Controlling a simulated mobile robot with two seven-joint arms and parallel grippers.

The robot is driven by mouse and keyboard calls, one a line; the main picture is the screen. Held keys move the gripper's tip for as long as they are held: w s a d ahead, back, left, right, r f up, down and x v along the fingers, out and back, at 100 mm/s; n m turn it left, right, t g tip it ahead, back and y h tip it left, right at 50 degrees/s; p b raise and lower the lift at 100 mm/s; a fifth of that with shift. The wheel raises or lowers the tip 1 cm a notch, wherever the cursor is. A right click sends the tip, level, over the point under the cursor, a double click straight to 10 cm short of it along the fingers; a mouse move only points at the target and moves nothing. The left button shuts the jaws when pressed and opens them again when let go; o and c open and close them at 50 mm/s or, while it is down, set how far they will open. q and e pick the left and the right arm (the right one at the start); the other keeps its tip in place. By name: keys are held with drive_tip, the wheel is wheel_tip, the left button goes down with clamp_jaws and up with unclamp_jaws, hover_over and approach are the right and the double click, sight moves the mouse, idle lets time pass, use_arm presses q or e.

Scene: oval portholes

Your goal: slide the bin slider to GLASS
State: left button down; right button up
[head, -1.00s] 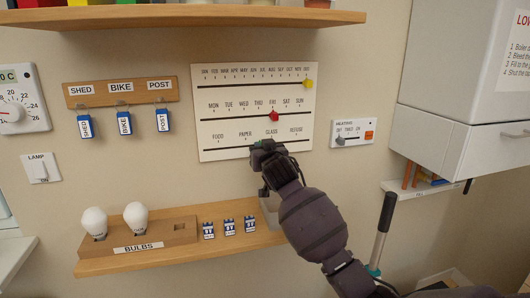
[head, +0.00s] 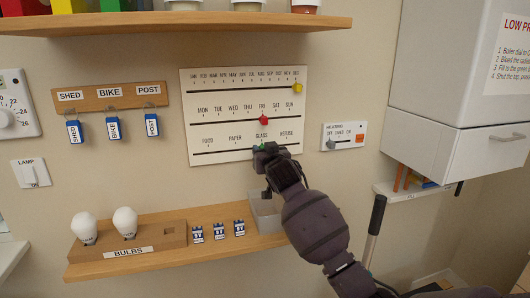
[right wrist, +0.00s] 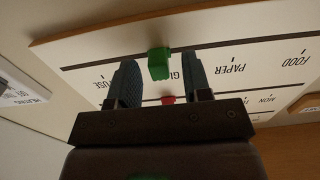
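The white planner board (head: 215,131) hangs on the wall with three slots. The green bin slider (head: 262,147) sits on the bottom slot, at GLASS, right of PAPER. In the right wrist view, which is upside down, the green slider (right wrist: 159,63) covers part of the GLASS label and stands between my fingers, with a small gap on each side. My right gripper (head: 266,154) is at the board's lower edge, its fingers apart around the slider; it also shows in the right wrist view (right wrist: 162,85). My left gripper is not in view.
A red slider (head: 264,120) is at FRI and a yellow slider (head: 297,87) at DEC above. A small heating panel (head: 344,136) is to the right.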

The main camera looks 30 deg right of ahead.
drive_tip(key=b+v, duration=0.1)
drive_tip(key=v, duration=0.9)
drive_tip(key=shift+s, duration=0.4)
idle(0.4)
